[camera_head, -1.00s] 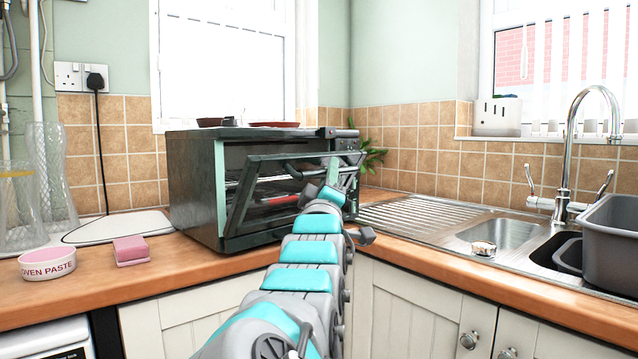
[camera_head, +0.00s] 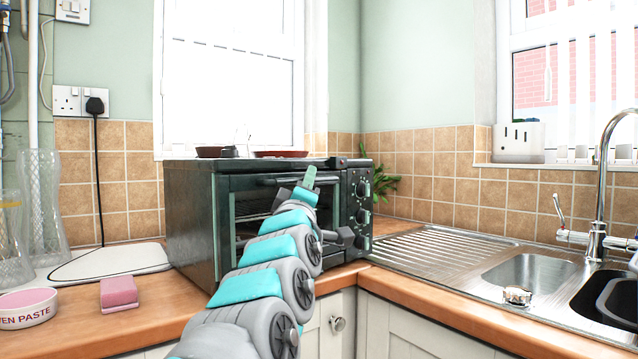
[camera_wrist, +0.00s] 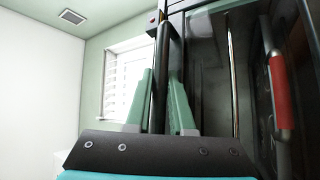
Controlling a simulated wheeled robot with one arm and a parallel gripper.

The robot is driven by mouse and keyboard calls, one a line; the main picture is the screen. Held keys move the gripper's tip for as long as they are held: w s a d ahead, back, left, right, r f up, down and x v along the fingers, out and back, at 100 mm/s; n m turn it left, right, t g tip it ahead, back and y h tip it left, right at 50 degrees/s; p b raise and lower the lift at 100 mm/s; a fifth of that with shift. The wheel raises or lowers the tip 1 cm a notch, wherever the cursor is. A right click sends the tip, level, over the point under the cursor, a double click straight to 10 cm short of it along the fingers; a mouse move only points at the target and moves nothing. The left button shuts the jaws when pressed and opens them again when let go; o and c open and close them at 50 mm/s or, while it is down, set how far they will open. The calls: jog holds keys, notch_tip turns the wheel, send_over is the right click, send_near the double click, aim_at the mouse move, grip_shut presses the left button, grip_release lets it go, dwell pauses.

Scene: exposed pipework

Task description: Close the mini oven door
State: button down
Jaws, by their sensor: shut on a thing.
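The mini oven (camera_head: 188,205) is a dark box with a glass door and a column of knobs on its right. Its door (camera_head: 247,205) stands upright or nearly so in the head view; I cannot tell whether a thin gap is left at the top. The dark handle bar (camera_head: 272,181) runs along the door's top. My gripper (camera_head: 309,180) is at the handle's right part, in front of the door. In the wrist view my gripper's green fingers (camera_wrist: 161,80) lie on either side of the bar (camera_wrist: 161,65), shut on it. My arm hides part of the door.
Reddish dishes (camera_head: 281,154) lie on the oven. A pink sponge (camera_head: 119,293), a paste bowl (camera_head: 26,307) and glass vases (camera_head: 41,215) stand on the left of the worktop (camera_head: 165,320). The sink (camera_head: 530,270) and tap (camera_head: 600,200) are at right.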

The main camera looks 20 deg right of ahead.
jog(key=shift+a, duration=0.1)
dwell(0.4)
jog(key=c, duration=1.1)
grip_release()
jog(key=shift+w, duration=0.1)
